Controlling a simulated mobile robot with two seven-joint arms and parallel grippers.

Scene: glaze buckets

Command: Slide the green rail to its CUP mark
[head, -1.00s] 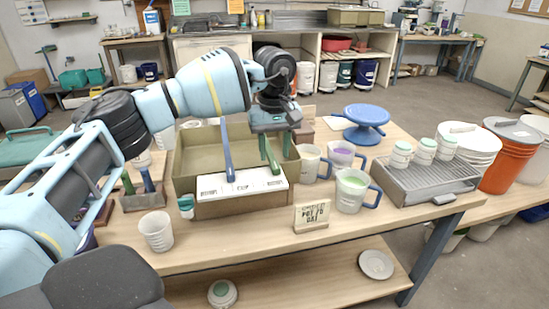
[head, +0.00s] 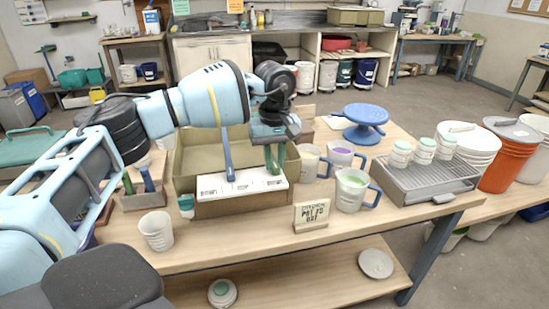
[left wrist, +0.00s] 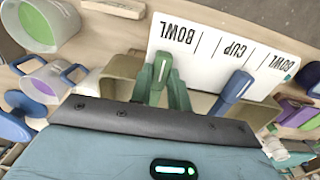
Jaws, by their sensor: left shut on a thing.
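The green rail (left wrist: 163,66) is an upright bar at the white strip's BOWL mark, the right-hand one in the head view. My left gripper (head: 273,160) is shut on the rail's upper part; its fingers also show around the rail in the left wrist view (left wrist: 163,93). The white marked strip (head: 212,189) on the bin's front reads BOWL, CUP, BOWL. A blue rail (head: 228,155) stands near the middle CUP mark, slightly left of it in the head view. The rails' lower ends are partly hidden. My right gripper is out of view.
The olive bin (head: 190,155) stands behind the strip. Mugs (head: 352,190) stand to its right, near a small sign (head: 311,215). A white cup (head: 157,231) and a small green-lidded jar (head: 186,206) are at the left. A grey rack (head: 420,180) holds jars farther right.

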